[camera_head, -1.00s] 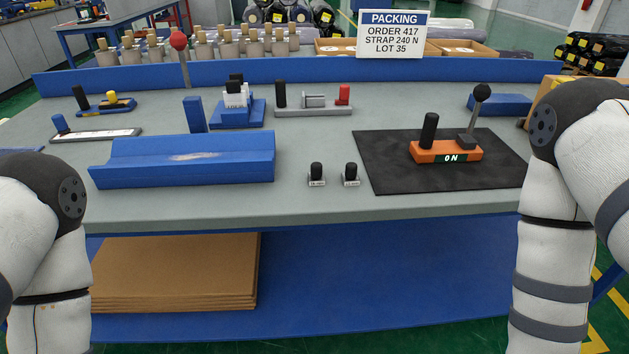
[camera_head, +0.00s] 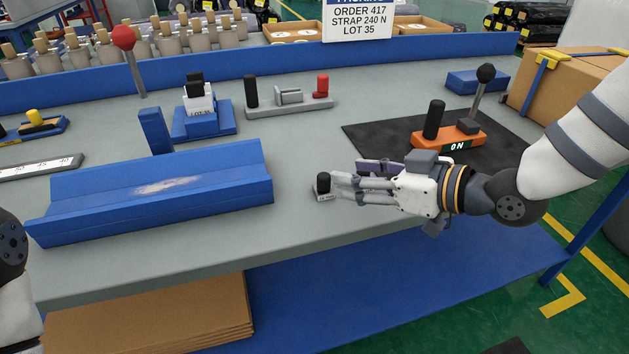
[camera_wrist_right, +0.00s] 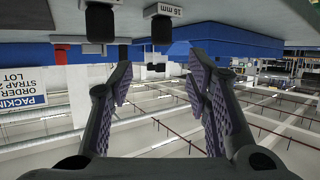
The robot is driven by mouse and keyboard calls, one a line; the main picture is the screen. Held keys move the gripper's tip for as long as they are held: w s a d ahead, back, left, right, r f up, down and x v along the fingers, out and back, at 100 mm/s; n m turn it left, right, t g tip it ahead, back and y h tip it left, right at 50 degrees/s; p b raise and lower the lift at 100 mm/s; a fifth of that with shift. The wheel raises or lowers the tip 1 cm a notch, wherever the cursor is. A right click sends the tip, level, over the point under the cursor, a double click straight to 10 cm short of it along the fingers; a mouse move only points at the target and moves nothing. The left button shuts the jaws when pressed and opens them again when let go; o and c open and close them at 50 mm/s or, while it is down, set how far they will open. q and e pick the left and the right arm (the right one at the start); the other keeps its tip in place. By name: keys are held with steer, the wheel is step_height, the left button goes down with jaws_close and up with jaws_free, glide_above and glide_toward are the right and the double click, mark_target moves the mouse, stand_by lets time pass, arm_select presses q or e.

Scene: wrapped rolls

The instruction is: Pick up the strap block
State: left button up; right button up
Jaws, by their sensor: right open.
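Two small metal blocks with black knobs stand near the front edge of the bench; which one is the strap block I cannot tell. One block (camera_head: 322,188) shows just left of my right gripper's fingertips; the other is hidden behind the gripper in the head view. My right gripper (camera_head: 345,186) is open and points left, low over the bench. In the upside-down right wrist view, a block labelled "16 mm" (camera_wrist_right: 163,12) and a nearer black knob (camera_wrist_right: 100,22) show beyond the open fingers (camera_wrist_right: 158,75). My left gripper is out of view.
A blue V-shaped cradle (camera_head: 160,190) lies left of the blocks. A grey fixture (camera_head: 290,103) and a blue label stand (camera_head: 205,122) are behind.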

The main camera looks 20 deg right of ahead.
mark_target(325, 176)
steer(key=x, duration=0.3)
steer(key=f+b+x, duration=0.1)
steer(key=x, duration=0.3)
steer(key=shift+s+f, duration=0.15)
steer(key=shift+f, duration=0.05)
steer(key=shift+w+a, duration=0.25)
steer(key=shift+w, duration=0.05)
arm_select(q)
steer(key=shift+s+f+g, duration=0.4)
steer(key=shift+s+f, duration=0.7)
arm_select(e)
steer(key=shift+r, duration=0.15)
jaws_close()
